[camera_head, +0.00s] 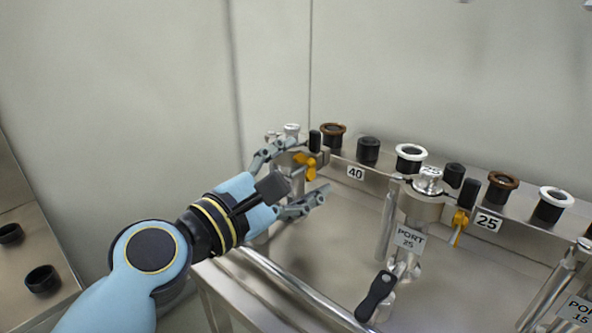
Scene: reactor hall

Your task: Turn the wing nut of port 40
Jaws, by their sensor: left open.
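The wing nut of port 40 (307,165) is yellow-orange and sits on the port's clamp, just left of the "40" label (356,173). My left gripper (303,172) is open, with its fingers spread around the area of this wing nut. One finger is above and left, the other below. I cannot tell whether either finger touches the nut. The body of port 40 is mostly hidden behind the gripper; its metal top (291,130) shows above. My right gripper is not in view.
To the right stands port 25 (408,238) with its own yellow wing nut (459,222) and a black-handled lever (375,296). Port 15 (577,308) is at the right edge. Several black cups with brown or white rims line the back ledge. Bare steel bench lies between ports.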

